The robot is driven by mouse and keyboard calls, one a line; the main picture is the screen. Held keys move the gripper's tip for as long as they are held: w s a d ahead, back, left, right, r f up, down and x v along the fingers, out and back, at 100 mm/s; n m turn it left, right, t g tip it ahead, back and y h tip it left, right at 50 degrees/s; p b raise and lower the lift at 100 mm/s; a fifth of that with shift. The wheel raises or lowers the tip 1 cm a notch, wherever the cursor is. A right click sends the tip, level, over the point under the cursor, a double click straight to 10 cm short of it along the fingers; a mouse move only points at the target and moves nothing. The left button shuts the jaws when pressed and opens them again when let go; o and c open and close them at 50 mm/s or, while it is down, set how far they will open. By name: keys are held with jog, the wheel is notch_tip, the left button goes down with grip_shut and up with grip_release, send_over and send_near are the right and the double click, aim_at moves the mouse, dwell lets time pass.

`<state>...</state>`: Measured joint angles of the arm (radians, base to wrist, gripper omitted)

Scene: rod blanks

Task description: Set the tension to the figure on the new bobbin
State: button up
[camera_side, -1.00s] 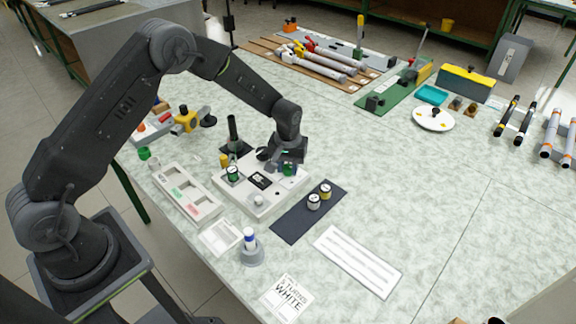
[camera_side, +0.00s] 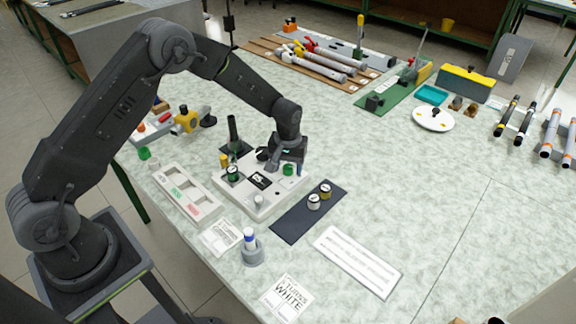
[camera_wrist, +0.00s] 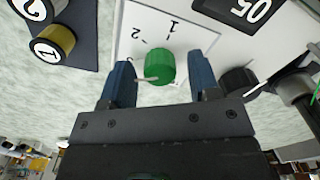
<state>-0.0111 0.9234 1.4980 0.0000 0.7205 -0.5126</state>
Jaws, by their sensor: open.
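The green tension knob (camera_wrist: 160,67) stands on the pale panel (camera_wrist: 140,20), with printed marks around it and a light pointer at its side. In the wrist view my gripper (camera_wrist: 161,72) is open, its blue fingers on either side of the knob with gaps. In the side view my gripper (camera_side: 287,153) hangs just over the knob (camera_side: 288,170). A dark plate (camera_wrist: 245,8) on the panel carries large white digits, turned and partly cut off. A white-topped bobbin (camera_side: 313,202) and a yellowish one (camera_side: 326,190) stand on the dark mat (camera_side: 290,223).
A dark post (camera_side: 233,130) rises behind the panel. A labelled tray (camera_side: 185,190) lies to its left. A grey holder (camera_side: 251,254) with a blue-white item and a card reading "turns white" (camera_side: 287,297) are in front.

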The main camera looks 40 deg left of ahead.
aim_at(287, 167)
notch_tip(287, 167, up, 14)
jog(key=shift+f, duration=0.2)
dwell(0.4)
jog(key=s+r+m+t, duration=0.3)
jog(key=s+r, duration=0.9)
jog(key=r, duration=0.2)
jog(key=s+r+m+t, duration=0.2)
jog(key=s+m, duration=0.1)
jog(key=s, duration=1.5)
jog(key=shift+d+t, duration=0.3)
jog(key=shift+c, duration=0.5)
